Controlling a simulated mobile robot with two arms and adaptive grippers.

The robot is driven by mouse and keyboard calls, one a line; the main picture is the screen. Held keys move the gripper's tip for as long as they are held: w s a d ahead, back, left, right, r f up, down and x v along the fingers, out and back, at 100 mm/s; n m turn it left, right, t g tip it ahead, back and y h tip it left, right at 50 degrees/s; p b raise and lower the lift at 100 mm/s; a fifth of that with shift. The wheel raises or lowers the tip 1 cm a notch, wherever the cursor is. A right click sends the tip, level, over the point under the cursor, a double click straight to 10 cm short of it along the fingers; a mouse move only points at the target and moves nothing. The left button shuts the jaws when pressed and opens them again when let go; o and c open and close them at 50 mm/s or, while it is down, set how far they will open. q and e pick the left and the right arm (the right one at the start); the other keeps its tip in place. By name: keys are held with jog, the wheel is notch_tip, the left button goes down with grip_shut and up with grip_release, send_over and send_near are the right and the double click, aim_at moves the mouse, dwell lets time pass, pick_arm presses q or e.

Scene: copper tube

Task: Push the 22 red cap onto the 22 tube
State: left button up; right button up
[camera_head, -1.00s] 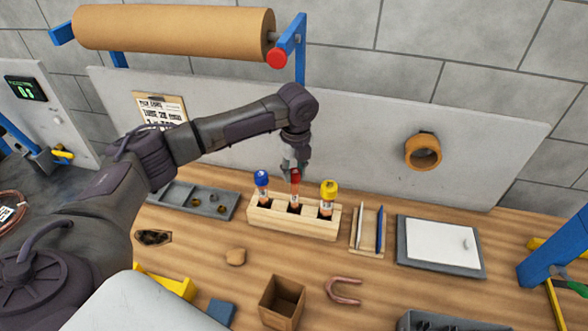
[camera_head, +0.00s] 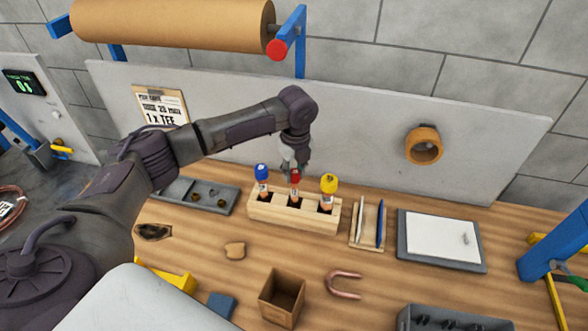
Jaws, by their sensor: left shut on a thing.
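A light wooden block (camera_head: 292,217) stands on the bench and holds three upright copper tubes in a row. The middle tube (camera_head: 294,194) has the red cap (camera_head: 295,176) at its top. My left gripper (camera_head: 294,171) comes down from above and is shut on the red cap. The cap is in line with the middle tube; I cannot tell how far it sits on it. The left tube carries a blue cap (camera_head: 261,171) and the right tube a yellow cap (camera_head: 329,183). My right gripper is not in view.
A grey tray (camera_head: 205,196) lies left of the block. An open brown box (camera_head: 282,299) and a bent copper tube (camera_head: 343,285) lie in front.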

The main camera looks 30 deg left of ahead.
aim_at(295, 172)
pick_arm(q)
jog(key=shift+f, duration=0.35)
jog(key=o, duration=0.9)
jog(key=shift+s+d+r, duration=0.1)
jog(key=shift+r, duration=1.8)
jog(key=shift+d+r, duration=0.1)
jog(key=shift+r, duration=1.8)
jog(key=shift+f, duration=0.1)
